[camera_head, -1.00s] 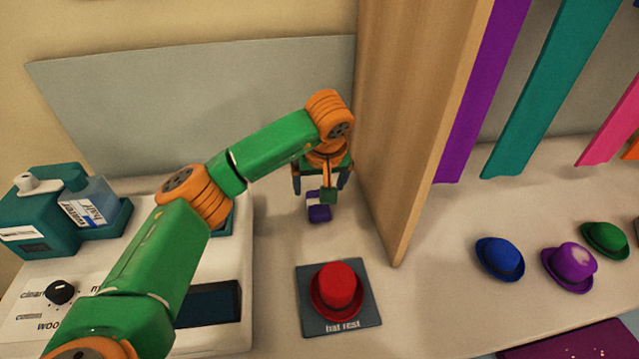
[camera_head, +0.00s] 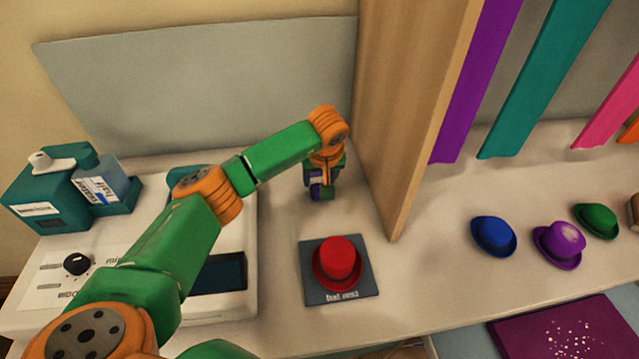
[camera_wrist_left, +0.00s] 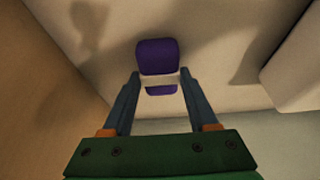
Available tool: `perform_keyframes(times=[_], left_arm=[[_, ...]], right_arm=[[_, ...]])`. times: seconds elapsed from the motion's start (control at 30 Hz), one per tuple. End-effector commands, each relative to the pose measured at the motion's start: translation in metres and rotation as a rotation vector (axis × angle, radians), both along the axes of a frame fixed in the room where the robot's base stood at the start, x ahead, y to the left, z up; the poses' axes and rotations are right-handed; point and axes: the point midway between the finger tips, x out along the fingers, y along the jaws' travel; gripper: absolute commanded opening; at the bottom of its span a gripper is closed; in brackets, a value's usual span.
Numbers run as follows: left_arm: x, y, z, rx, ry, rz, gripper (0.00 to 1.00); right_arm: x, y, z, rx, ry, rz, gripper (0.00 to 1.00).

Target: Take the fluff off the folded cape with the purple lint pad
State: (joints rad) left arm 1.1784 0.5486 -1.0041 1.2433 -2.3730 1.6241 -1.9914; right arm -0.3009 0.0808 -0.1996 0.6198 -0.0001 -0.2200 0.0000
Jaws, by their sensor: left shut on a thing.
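The purple lint pad (camera_head: 316,191) is in my left gripper (camera_head: 322,184), behind the red hat. In the left wrist view the pad (camera_wrist_left: 157,57) shows a purple block with a pale band, and the fingers of my left gripper (camera_wrist_left: 159,82) are shut on it from both sides. Whether the pad touches the counter I cannot tell. The folded cape (camera_head: 535,338) is dark purple with white fluff specks (camera_head: 568,340). It lies at the lower right, cut by the frame edge, well away from the gripper. My right gripper is not in view.
A tall wooden divider (camera_head: 405,120) stands right of my left gripper. The red hat (camera_head: 337,262) sits on a dark mat (camera_head: 362,287). Blue (camera_head: 492,236), purple (camera_head: 558,244) and green (camera_head: 596,220) hats stand to the right. A teal bottle unit (camera_head: 50,200) is at left.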

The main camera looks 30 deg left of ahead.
Motion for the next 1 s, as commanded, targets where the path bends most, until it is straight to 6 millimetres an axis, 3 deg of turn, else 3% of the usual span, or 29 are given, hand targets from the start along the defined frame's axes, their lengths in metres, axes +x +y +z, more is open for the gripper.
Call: perform_keyframes(times=[0.27, 0.37, 0.47, 0.7, 0.9, 1.0], left_arm=[[0.000, 0.000, 0.002, 0.000, -0.001, 0.000, 0.04], [0.001, 0.000, 0.011, 0.001, -0.004, 0.001, 0.04], [0.001, -0.001, 0.033, 0.001, -0.008, 0.000, 0.04], [-0.028, -0.054, 0.094, 0.001, -0.006, -0.007, 0.04], [-0.055, -0.099, 0.121, 0.004, -0.006, -0.004, 0.04], [-0.063, -0.113, 0.127, 0.003, -0.003, -0.002, 0.04]], right_arm=[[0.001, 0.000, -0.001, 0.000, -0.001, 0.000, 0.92], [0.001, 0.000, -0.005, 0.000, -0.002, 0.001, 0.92], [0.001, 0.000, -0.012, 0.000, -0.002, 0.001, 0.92], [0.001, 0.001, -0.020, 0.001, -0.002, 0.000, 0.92], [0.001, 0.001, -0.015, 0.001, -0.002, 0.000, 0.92], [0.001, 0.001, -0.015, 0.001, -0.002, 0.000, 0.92]])
